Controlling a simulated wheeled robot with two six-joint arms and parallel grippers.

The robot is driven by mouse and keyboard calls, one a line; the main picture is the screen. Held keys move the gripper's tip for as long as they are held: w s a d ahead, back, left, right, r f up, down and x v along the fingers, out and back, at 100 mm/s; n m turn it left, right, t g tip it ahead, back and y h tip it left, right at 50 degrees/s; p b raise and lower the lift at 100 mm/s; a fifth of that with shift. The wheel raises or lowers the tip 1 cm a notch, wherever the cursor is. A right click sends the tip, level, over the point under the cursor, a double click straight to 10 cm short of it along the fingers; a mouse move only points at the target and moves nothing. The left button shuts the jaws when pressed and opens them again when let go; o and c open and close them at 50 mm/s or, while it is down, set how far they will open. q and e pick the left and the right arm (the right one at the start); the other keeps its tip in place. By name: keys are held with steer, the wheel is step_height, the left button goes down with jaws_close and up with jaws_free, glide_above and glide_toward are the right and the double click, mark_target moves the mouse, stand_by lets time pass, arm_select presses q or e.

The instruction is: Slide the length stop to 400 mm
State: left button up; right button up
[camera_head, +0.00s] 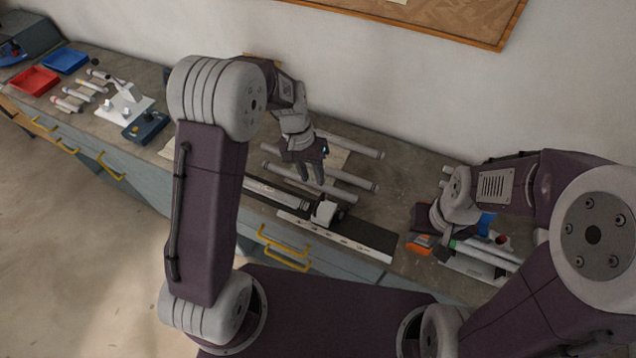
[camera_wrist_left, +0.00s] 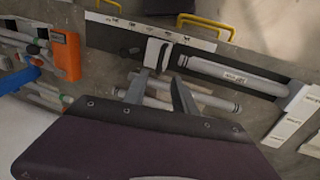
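The length stop, a white block (camera_head: 325,212), sits on a dark rail (camera_head: 365,231) with a pale scale strip (camera_head: 327,238) along its front edge. The left wrist view shows the stop (camera_wrist_left: 154,53) and the strip (camera_wrist_left: 200,43), whose figures are too small to read. A grey tube (camera_head: 290,201) lies in the rail to the left of the stop. My left gripper (camera_head: 312,178) is above the bench, behind the stop. In the left wrist view its fingers (camera_wrist_left: 160,88) are apart and empty, short of the stop. My right gripper (camera_head: 440,232) is by an orange-and-black item; its fingers are unclear.
Several loose tubes (camera_head: 350,147) lie behind the rail. An orange item (camera_head: 420,243) and more tubes are at the right. Red (camera_head: 35,81) and blue (camera_head: 65,60) trays stand at the far left. Yellow drawer handles (camera_head: 283,243) line the bench front.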

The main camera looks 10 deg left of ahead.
mark_target(319, 199)
arm_select(q)
steer(key=f, duration=0.2)
steer(key=d+f+p, duration=0.1)
steer(key=f, duration=0.2)
steer(key=f+p, duration=0.1)
steer(key=f, duration=0.1)
steer(key=shift+s+d+f, duration=0.25)
steer(key=shift+s+f, duration=0.05)
steer(key=shift+f, duration=0.4)
steer(key=shift+s+f, duration=0.15)
jaws_close()
stand_by(0.6)
